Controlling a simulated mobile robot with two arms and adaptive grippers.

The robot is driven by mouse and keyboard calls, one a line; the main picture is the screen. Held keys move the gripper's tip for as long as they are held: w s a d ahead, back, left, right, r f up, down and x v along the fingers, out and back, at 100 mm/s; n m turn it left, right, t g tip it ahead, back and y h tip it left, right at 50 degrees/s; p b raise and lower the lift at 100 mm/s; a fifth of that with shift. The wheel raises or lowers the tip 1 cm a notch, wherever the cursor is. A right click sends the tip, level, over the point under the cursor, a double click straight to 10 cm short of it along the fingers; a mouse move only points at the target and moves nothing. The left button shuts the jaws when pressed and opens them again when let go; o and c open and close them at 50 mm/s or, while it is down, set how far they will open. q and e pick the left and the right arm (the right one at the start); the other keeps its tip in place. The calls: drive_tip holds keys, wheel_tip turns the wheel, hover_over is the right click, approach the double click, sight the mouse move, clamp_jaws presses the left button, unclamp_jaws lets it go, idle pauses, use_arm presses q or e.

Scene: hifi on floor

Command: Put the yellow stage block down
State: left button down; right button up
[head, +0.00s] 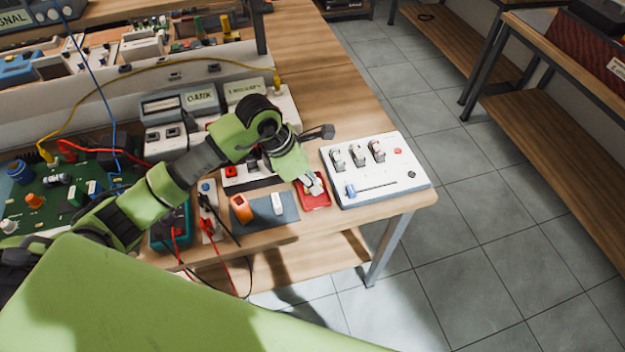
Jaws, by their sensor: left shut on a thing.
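My left gripper (314,187) reaches over the bench from the left and points down at the small red tray (318,206) near the front edge. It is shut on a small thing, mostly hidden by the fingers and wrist. I cannot make out its colour, and no yellow stage block shows clearly elsewhere. I cannot tell whether the held thing touches the tray. Left of the tray, a dark mat (256,221) bears an orange block (241,208) and a white block (278,204). My right gripper is not in view.
A white panel (376,186) with several knobs and a blue slider stands right of the tray, close to it. Labelled units stand behind my arm. A green circuit board (50,203) and cables lie at left. The bench's front edge is near; tiled floor (440,250) lies beyond.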

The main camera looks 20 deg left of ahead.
use_arm(q)
drive_tip(key=shift+f, duration=0.15)
drive_tip(key=c, duration=2.1)
unclamp_jaws()
drive_tip(key=shift+r, duration=0.3)
drive_tip(key=b+v, duration=0.1)
drive_tip(key=v, duration=1)
drive_tip(key=shift+s+a+r+b, duration=0.1)
drive_tip(key=shift+r+b, duration=0.25)
